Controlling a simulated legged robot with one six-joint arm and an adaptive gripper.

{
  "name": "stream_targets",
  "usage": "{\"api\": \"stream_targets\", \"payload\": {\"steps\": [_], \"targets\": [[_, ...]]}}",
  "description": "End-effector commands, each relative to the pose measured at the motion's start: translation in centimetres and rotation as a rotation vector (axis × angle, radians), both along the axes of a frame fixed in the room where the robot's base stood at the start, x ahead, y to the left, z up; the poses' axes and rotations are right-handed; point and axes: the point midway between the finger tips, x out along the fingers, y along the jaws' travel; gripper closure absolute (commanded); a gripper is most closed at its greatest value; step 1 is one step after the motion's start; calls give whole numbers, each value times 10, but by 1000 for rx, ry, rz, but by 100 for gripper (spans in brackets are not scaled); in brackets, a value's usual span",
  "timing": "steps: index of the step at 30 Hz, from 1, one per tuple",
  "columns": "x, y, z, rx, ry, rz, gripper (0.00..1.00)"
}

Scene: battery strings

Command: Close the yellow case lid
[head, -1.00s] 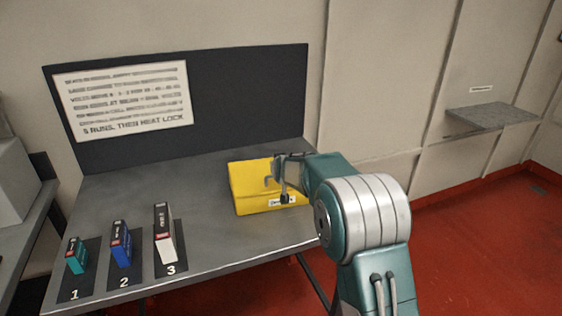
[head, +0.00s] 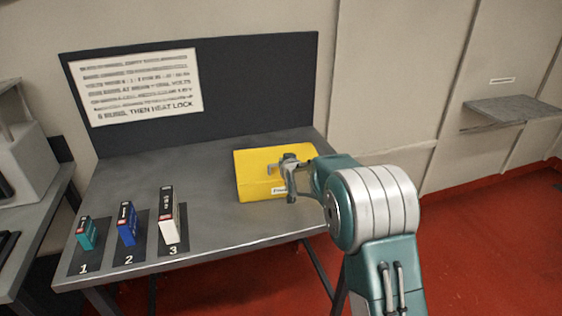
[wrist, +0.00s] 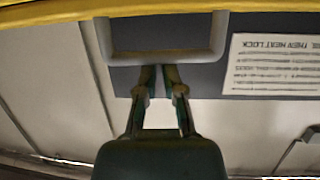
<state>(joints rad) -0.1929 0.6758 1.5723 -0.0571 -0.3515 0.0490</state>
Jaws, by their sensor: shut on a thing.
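The yellow case (head: 252,172) stands on the grey table, right of its middle, with a white label on its front. Its upper yellow panel faces me, but I cannot tell how far the lid stands open. A grey handle (head: 271,168) sticks out from that panel. My gripper (head: 284,163) is at the handle, in front of the case's right half, and hides part of it. In the wrist view the fingers (wrist: 159,76) are together at the bar of the grey U-shaped handle (wrist: 128,54), shut on it. A yellow edge of the case (wrist: 60,13) crosses the top.
Teal (head: 87,234), blue (head: 127,224) and white (head: 167,215) boxes stand on numbered dark pads at the table's left front. A dark back panel (head: 260,90) with a printed sign (head: 140,88) rises behind. The tabletop between boxes and case is clear.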

Motion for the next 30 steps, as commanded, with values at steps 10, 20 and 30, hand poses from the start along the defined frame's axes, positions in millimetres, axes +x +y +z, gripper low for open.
{"api": "stream_targets", "payload": {"steps": [10,20,30], "targets": [[-5,-1,-21,-11,45,-5,100],[-2,-1,32,-5,9,-8,100],[-44,-10,-14,-4,5,-9,100]]}}
